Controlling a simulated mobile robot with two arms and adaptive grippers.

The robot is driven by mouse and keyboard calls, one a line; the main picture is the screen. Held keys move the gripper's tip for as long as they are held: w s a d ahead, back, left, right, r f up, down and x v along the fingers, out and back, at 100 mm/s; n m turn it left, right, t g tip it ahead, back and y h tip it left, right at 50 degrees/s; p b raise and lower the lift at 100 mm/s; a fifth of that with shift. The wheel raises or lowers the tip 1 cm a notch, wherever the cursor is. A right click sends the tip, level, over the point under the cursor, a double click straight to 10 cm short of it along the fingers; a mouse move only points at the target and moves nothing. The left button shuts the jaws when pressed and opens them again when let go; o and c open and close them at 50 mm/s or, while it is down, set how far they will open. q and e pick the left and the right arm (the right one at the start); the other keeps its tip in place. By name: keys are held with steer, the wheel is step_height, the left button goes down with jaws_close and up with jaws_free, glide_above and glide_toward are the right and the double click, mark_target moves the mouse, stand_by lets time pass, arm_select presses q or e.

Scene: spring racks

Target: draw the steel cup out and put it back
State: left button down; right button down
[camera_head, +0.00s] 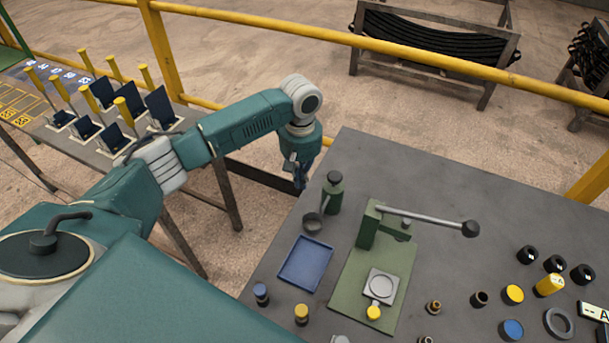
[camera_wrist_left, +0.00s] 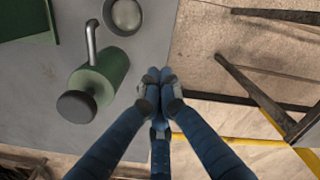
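My right gripper is out of view.
A blue tray (camera_head: 306,262) lies in front of the cup. A green press (camera_head: 372,228) with a long lever stands to the right. Several small knobs and rings lie at the front right. A yellow rail (camera_head: 400,52) runs behind the table.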

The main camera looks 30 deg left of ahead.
mark_target(306, 212)
arm_select(q)
steer(key=f, duration=0.4)
steer(key=w+f+p, duration=0.1)
steer(key=f, duration=0.1)
steer(key=shift+f, duration=0.2)
steer(key=s+d+p, duration=0.1)
steer(key=s+d, duration=0.1)
steer(key=shift+s+f+p, duration=0.1)
steer(key=shift+s+p, duration=0.2)
steer(key=shift+p, duration=0.1)
steer(key=shift+s+d, duration=0.35)
steer(key=shift+f, duration=0.2)
steer(key=shift+w, duration=0.1)
